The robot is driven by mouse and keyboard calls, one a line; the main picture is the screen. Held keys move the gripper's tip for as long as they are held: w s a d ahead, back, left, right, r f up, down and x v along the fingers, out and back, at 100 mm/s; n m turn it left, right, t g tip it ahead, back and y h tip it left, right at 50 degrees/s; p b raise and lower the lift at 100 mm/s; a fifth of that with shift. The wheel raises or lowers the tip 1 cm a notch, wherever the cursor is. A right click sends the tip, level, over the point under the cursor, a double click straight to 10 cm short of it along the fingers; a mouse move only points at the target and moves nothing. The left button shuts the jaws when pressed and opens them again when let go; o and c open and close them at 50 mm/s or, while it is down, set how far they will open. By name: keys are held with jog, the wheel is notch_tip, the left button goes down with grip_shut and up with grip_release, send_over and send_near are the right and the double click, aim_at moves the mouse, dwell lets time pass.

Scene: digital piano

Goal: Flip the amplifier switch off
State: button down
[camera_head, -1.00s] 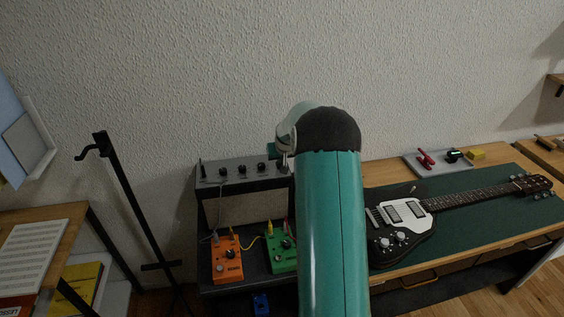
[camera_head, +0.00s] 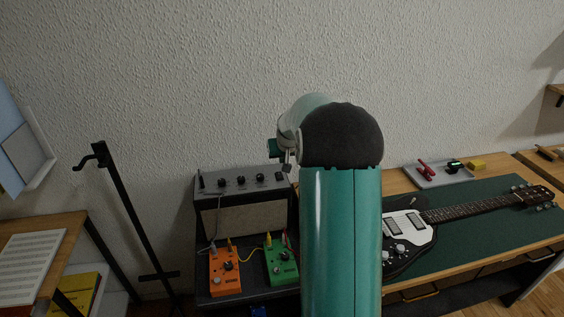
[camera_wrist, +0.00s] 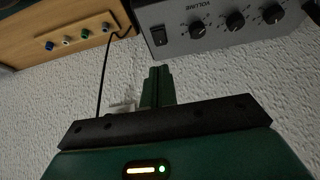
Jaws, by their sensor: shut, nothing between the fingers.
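The amplifier (camera_head: 247,220) is a grey-topped box with a beige front, standing left of my arm in the head view. In the wrist view its grey panel (camera_wrist: 205,43) appears upside down, with a black rocker switch (camera_wrist: 158,36) at the left end of a row of black knobs. My gripper (camera_wrist: 158,72) is shut and empty, its green fingertips a little below the switch in the picture and apart from it. Which side of the rocker is pressed is hard to tell. In the head view my arm hides most of the gripper.
An orange pedal (camera_head: 225,272) and a green pedal (camera_head: 282,262) with cables sit in front of the amplifier. A dark guitar (camera_head: 408,232) lies on the green mat at right. A black stand (camera_head: 123,205) rises at left. A wooden panel with coloured knobs (camera_wrist: 75,33) shows in the wrist view.

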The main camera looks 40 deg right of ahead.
jog(key=shift+s+a+r, duration=0.35)
jog(key=shift+s+r, duration=0.25)
jog(key=shift+r, duration=0.05)
jog(key=shift+s+a+r, duration=0.3)
jog(key=shift+s+r, duration=0.3)
jog(key=shift+r, duration=0.05)
jog(key=s+a+r+n, duration=0.1)
jog(key=s+a+r, duration=0.2)
jog(key=a, duration=0.4)
jog(key=s+a+r+n+y, duration=0.1)
jog(key=s+a+r, duration=0.25)
jog(key=a, duration=0.35)
jog(key=s+a+r+n, duration=0.1)
jog(key=s+a+r, duration=0.25)
jog(key=a, duration=0.35)
jog(key=s+a+n, duration=0.1)
jog(key=s+a, duration=0.5)
jog(key=s, duration=0.3)
jog(key=s+a+n+y, duration=0.1)
jog(key=s+a, duration=0.6)
jog(key=s, duration=0.2)
jog(key=shift+s+a+f+y, duration=0.2)
jog(key=shift+s+f+y, duration=0.1)
jog(key=shift+s+f, duration=0.05)
